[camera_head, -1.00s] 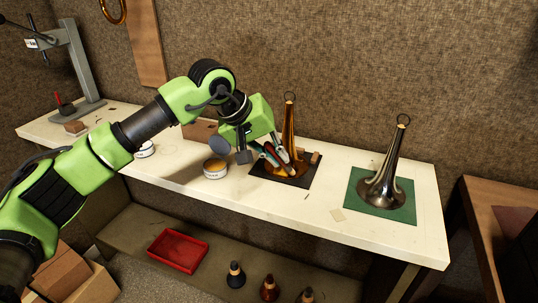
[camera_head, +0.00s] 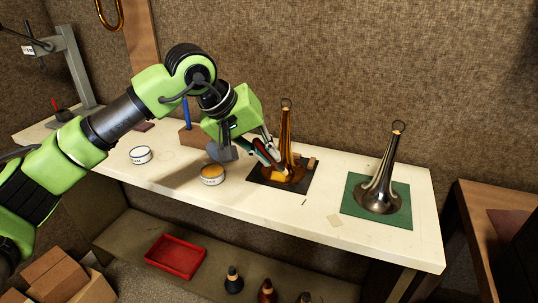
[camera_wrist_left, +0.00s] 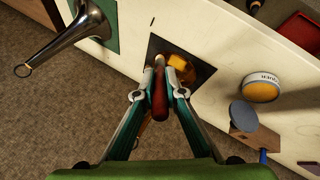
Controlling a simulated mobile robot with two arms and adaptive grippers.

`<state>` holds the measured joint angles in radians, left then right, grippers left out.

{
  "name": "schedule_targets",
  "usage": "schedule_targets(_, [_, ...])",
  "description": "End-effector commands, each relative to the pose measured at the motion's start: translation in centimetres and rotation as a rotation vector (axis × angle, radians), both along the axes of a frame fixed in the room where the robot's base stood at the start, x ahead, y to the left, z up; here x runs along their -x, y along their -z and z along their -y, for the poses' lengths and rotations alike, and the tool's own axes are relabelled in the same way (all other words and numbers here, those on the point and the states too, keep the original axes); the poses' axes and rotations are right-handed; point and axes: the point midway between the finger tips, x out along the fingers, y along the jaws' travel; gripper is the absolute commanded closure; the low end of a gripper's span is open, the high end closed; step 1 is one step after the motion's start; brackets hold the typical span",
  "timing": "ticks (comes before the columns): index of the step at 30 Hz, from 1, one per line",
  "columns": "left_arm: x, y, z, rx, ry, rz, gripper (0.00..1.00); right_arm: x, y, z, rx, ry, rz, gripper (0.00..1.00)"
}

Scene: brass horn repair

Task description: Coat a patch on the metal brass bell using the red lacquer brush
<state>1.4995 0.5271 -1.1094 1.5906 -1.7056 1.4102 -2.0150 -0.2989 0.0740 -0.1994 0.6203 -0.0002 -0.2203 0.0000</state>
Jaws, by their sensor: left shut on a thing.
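My left gripper (camera_head: 268,160) is shut on the red brush (camera_wrist_left: 159,93), whose handle shows between the fingers in the left wrist view. The amber brass bell (camera_head: 285,137) stands upright on a dark mat (camera_head: 259,181), flare down. The fingers and brush are at the left side of its flare. The amber flare also shows in the left wrist view (camera_wrist_left: 183,67), close to the brush's far end. I cannot tell whether the bristles touch it. A second bell (camera_head: 381,178), grey and metallic, stands upright on a green mat (camera_head: 353,204) to the right. My right gripper is not in view.
An open tin (camera_head: 212,175) with amber contents stands left of the dark mat. A white tin (camera_head: 140,155) is further left. A wooden block (camera_head: 188,137) with a blue-handled tool (camera_head: 186,113) is behind.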

Motion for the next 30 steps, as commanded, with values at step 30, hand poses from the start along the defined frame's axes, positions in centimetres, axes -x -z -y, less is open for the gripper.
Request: schedule_targets(30, [1.8, -2.3, -0.6, -0.001, -0.001, -0.001, 1.00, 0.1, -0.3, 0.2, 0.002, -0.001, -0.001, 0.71])
